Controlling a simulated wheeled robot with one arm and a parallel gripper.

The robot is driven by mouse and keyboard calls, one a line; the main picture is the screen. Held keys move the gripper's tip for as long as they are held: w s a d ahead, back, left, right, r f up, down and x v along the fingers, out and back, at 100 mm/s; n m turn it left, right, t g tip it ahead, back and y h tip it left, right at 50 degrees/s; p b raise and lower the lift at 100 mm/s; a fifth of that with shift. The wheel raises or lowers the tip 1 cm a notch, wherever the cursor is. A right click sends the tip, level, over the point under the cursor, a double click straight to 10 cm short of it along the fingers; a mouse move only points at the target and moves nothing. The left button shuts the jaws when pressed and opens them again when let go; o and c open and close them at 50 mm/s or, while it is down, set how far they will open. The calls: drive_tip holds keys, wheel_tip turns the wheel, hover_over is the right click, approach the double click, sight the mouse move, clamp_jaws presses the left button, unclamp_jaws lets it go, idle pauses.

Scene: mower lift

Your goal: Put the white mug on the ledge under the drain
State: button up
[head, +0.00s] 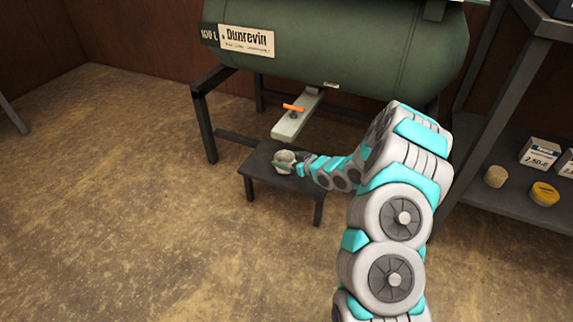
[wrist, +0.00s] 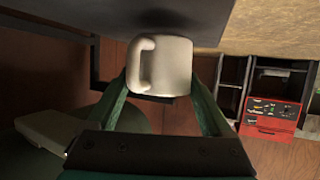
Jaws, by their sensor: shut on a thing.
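The white mug (head: 284,157) is at the dark low ledge (head: 262,173), below the drain with its orange handle (head: 293,108). In the wrist view the mug (wrist: 170,66) fills the middle, with its handle on the left side. My gripper (wrist: 160,82) is shut on the mug, one green finger on each side. In the head view my gripper (head: 292,167) reaches in from the right, low over the ledge. The ledge (wrist: 215,20) spans the top of the wrist view, with a shadow near the mug. I cannot tell whether the mug touches it.
The green tank (head: 350,50) on dark legs stands behind and above the ledge. A pale bar (head: 288,127) juts out under the tank, close above the mug. A shelf (head: 500,205) with boxes and a yellow tin stands at right. The floor at left is clear.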

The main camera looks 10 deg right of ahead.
wheel_tip(320, 180, down, 2)
drive_tip(key=shift+f, duration=0.1)
drive_tip(key=o, duration=1.2)
drive_tip(key=shift+c, duration=0.2)
